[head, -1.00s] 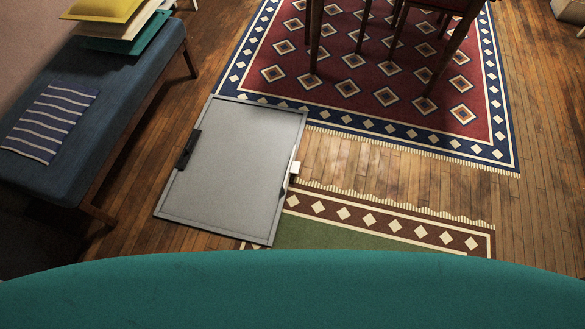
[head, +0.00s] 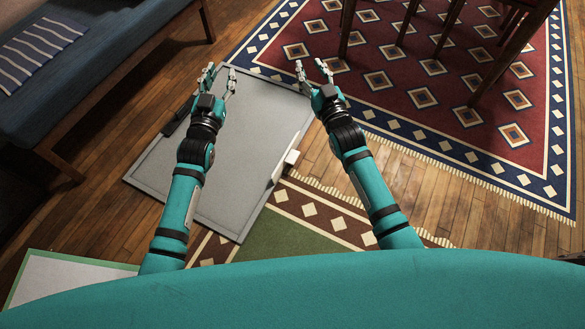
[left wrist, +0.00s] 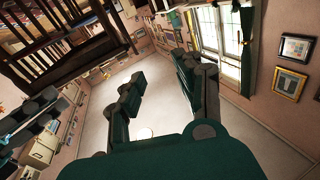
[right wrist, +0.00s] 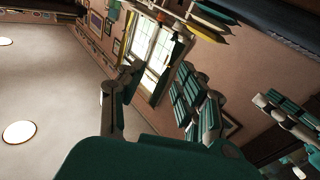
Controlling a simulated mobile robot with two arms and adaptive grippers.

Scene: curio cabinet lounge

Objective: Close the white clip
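A white clip (head: 285,165) sits on the right edge of a large flat grey case (head: 235,190) in the head view; whether it is open or shut is too small to tell. A black clip or handle (head: 181,116) is on the case's left edge. My left gripper (head: 220,74) is open and empty, over the case's far left part. My right gripper (head: 311,66) is open and empty, beyond the case's far right corner and apart from the white clip. Both wrist views look up at the room and show neither clip.
A blue bench (head: 85,85) stands to the left with a striped cloth (head: 38,48). A red and blue rug (head: 430,95) with dark furniture legs lies to the right. A green-edged pale panel (head: 62,280) is at the lower left. Bare wood floor (head: 420,195) lies right of the case.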

